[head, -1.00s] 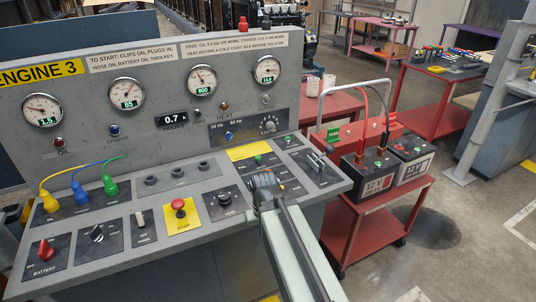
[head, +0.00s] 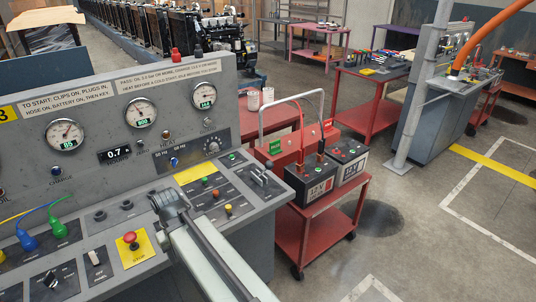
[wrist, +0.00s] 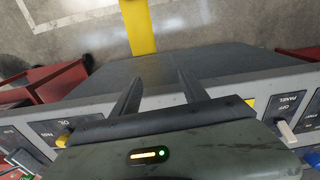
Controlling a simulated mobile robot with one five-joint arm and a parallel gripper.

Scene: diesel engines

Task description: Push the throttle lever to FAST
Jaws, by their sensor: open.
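A metal lever (head: 262,176) with a pale handle stands in a dark slotted plate at the right end of the grey console (head: 262,214). It looks like the throttle lever, but its label is too small to read. My gripper (head: 172,198) is over the console's sloping top, left of that lever and clear of it. In the wrist view my gripper (wrist: 160,92) shows two dark fingers apart with nothing between them, over the console's edge. The lever is not recognisable in the wrist view.
A red stop button (head: 130,238) on a yellow plate lies left of my gripper. Small coloured buttons (head: 206,181) lie between it and the lever. A red cart (head: 308,228) with two batteries stands right of the console. Open floor lies beyond at right.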

